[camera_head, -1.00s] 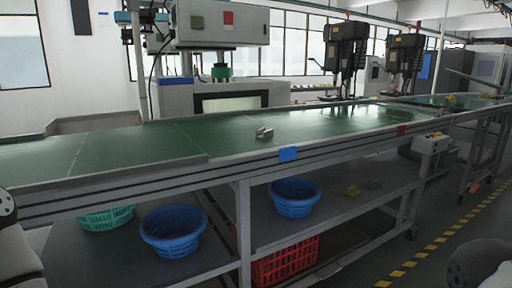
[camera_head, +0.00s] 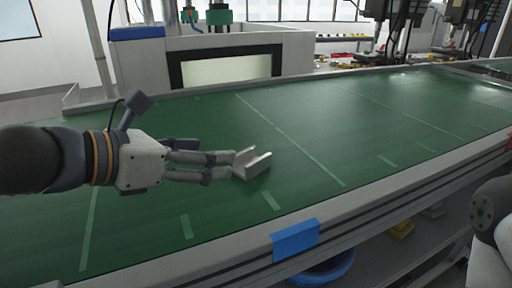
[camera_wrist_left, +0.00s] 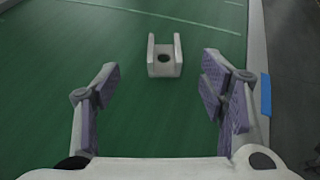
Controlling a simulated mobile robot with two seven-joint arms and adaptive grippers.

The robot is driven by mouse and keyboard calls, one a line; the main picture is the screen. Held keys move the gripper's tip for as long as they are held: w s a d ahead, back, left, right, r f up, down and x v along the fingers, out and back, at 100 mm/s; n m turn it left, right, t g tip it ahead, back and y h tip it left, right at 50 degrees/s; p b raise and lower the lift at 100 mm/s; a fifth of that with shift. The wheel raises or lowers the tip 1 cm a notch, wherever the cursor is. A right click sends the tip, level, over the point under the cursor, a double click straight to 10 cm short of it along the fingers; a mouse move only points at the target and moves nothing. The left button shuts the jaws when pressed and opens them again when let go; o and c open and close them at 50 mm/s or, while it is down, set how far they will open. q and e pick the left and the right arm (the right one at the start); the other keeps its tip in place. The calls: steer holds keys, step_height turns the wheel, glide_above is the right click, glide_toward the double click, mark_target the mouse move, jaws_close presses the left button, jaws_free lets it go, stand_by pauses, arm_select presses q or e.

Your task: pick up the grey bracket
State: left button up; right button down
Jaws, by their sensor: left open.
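The grey bracket (camera_head: 252,163) is a small U-shaped piece lying on the green belt. In the left wrist view the bracket (camera_wrist_left: 164,61) shows two upright walls and a round dark hole, and lies ahead of the fingertips, between their lines. My left gripper (camera_head: 222,167) comes in from the left, low over the belt, with its fingertips close to the bracket. In the left wrist view the left gripper (camera_wrist_left: 155,85) is open with nothing between its fingers. My right gripper is not in view; only part of my right arm shows at the right edge.
The green conveyor belt (camera_head: 330,120) is clear around the bracket. A raised metal rail with a blue patch (camera_head: 296,240) runs along its near edge. A machine with a pale window (camera_head: 225,68) stands behind the belt. A blue basket (camera_head: 322,272) sits below.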

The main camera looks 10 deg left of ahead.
mark_target(251, 155)
arm_select(q)
steer(key=w+d+f+b, duration=0.2)
steer(key=w+d+f, duration=0.1)
steer(key=x, duration=0.2)
steer(key=b+x, duration=0.1)
steer(key=x, duration=0.3)
steer(key=shift+w+d+r, duration=0.15)
steer(key=shift+w+r, duration=0.05)
steer(key=shift+r, duration=0.2)
steer(key=c, duration=1.5)
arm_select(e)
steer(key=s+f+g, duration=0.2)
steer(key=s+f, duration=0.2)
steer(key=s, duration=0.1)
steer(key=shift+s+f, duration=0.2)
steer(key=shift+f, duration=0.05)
